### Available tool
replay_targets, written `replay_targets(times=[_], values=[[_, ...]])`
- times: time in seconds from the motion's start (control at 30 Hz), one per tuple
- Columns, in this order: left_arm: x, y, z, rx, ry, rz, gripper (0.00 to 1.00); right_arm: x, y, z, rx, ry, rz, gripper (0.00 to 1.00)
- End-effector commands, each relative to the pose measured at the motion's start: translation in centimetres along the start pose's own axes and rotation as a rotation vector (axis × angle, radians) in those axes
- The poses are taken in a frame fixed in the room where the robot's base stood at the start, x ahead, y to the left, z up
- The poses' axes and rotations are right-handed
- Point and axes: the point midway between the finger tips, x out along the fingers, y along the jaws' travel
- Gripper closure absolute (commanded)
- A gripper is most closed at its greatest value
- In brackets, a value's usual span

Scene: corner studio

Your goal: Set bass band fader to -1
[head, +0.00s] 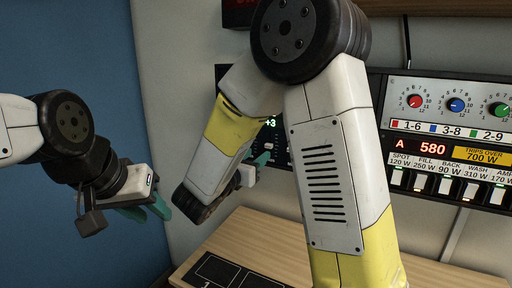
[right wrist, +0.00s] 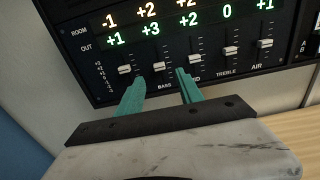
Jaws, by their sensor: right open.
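The equalizer panel (right wrist: 210,50) fills the top of the right wrist view, with a row of light fader caps. The bass fader cap (right wrist: 159,67) is second from the left, above the label BASS. The OUT display (right wrist: 151,29) above it reads +3. My right gripper (right wrist: 160,77) is open, its teal fingers on either side of the bass fader, with the cap just beyond the tips. Whether they touch it cannot be told. In the head view my right gripper (head: 262,159) is partly hidden by my arm. My left gripper (head: 148,208) looks open and empty, away from the panel.
Neighbouring faders, the leftmost cap (right wrist: 124,69) and the third cap (right wrist: 195,59), sit close to the fingers. In the head view a rack with knobs and switches (head: 450,135) is at the right. A wooden desk (head: 290,240) with a dark pad (head: 225,271) lies below.

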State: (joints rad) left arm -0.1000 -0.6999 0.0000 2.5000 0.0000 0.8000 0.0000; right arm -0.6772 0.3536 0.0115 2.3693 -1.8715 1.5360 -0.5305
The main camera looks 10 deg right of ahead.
Motion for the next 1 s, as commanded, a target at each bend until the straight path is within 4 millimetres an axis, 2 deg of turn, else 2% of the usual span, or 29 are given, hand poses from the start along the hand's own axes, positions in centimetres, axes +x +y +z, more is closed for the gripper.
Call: replay_targets(times=[0.13, 0.4, 0.5, 0.63, 0.87, 0.9, 1.0], values=[[0.0, 0.0, 0.0, 0.000, 0.000, 0.000, 0.64, 1.4, 0.2, 0.1, -0.006, -0.009, 0.005, 0.56], [0.0, 0.0, 0.0, 0.000, 0.000, 0.000, 0.64, 5.8, 0.1, 0.1, -0.005, -0.006, 0.003, 0.56], [0.0, 0.0, 0.0, 0.000, 0.000, 0.000, 0.64, 6.8, 0.2, 0.1, -0.004, -0.006, 0.004, 0.56], [0.0, 0.0, 0.0, 0.000, 0.000, 0.000, 0.64, 7.6, 0.2, 0.1, -0.004, -0.005, 0.006, 0.56], [0.0, 0.0, 0.0, 0.000, 0.000, 0.000, 0.64, 7.7, 0.2, 0.1, -0.004, -0.005, 0.006, 0.56], [0.0, 0.0, 0.0, 0.000, 0.000, 0.000, 0.64, 7.7, 0.2, 0.1, -0.004, -0.005, 0.006, 0.58], [0.0, 0.0, 0.0, 0.000, 0.000, 0.000, 0.64, 7.7, 0.2, 0.1, -0.004, -0.005, 0.006, 0.78]])
